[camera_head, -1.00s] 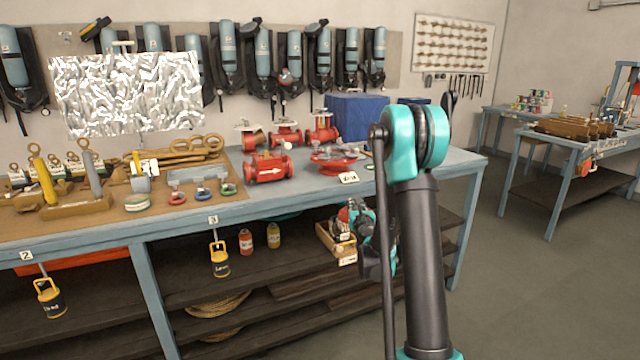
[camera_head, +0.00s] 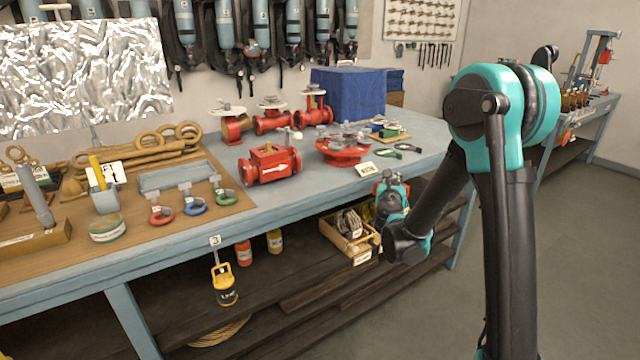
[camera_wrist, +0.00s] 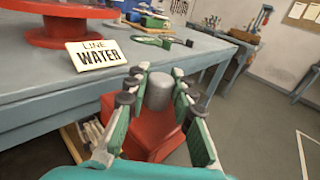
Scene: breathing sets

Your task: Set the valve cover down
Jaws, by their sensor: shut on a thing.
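My gripper (camera_wrist: 160,84) is shut on the valve cover, a red block-like piece (camera_wrist: 150,134) with a grey cylindrical stem between the fingers. In the head view my gripper (camera_head: 392,206) is in front of the bench's front edge, below the top's level, and the cover is mostly hidden by it. The blue-grey bench top (camera_head: 300,193) is to the left of my gripper. A red round flanged part (camera_head: 343,153) stands on it, behind a "LINE WATER" card (camera_wrist: 96,54).
A red valve body with a white arrow (camera_head: 270,165) and several red valves stand on the bench. A wooden crate (camera_head: 350,240) is on the shelf below. Green-handled tools (camera_wrist: 160,41) lie right of the card. Bare bench top shows near the front edge.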

